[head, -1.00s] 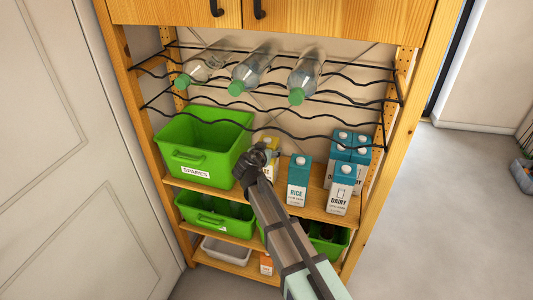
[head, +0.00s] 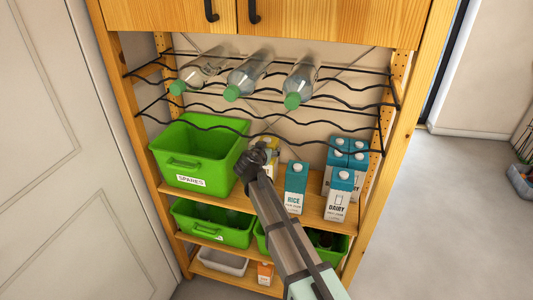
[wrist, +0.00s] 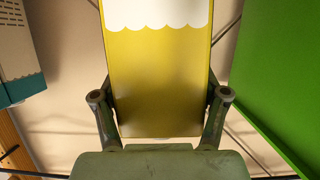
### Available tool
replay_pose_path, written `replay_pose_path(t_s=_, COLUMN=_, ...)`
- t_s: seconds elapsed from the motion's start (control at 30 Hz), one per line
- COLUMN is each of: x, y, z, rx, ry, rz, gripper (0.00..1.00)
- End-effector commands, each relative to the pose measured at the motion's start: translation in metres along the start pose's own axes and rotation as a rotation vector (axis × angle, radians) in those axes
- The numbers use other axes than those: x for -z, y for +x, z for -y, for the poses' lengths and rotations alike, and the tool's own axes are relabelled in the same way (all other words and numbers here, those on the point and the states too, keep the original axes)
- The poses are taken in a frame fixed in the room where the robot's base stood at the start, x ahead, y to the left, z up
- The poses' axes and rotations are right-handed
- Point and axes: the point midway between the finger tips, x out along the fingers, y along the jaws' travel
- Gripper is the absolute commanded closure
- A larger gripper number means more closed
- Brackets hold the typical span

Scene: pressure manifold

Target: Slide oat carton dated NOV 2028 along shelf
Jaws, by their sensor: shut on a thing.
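A yellow carton with a white band (wrist: 158,70) fills the middle of the wrist view, between the two fingers of my gripper (wrist: 160,112). The fingers are shut on its sides. In the head view my gripper (head: 252,160) hides most of this yellow carton (head: 270,144), which stands on the shelf (head: 313,212) just right of the green SPARES bin (head: 190,181). No date can be read on the carton, and its product name is hidden.
A teal-topped RICE carton (head: 296,187) stands to the right, with a gap between. DAIRY cartons (head: 339,197) stand farther right. The bin wall (wrist: 285,75) is close beside the yellow carton. Wire racks with bottles (head: 243,78) hang above; green bins (head: 213,222) sit below.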

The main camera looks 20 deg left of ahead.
Motion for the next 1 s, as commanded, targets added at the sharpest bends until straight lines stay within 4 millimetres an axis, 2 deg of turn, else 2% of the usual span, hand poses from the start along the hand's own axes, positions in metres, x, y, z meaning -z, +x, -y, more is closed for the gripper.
replay_pose_path(t_s=0.17, x=0.0018, y=0.0073, z=0.0005, rx=0.0, ry=0.0, rz=0.0, gripper=0.97)
replay_pose_path(t_s=0.47, x=0.0026, y=0.008, z=0.0002, rx=0.0, ry=0.0, rz=0.001, gripper=0.97)
replay_pose_path(t_s=0.5, x=0.0026, y=0.008, z=0.0002, rx=0.0, ry=0.0, rz=0.001, gripper=0.2)
replay_pose_path(t_s=0.57, x=0.0027, y=0.0079, z=0.0002, rx=0.0, ry=0.0, rz=0.0, gripper=0.0)
replay_pose_path(t_s=1.0, x=0.0027, y=0.0029, z=-0.0001, rx=0.001, ry=0.0, rz=0.0, gripper=0.0)
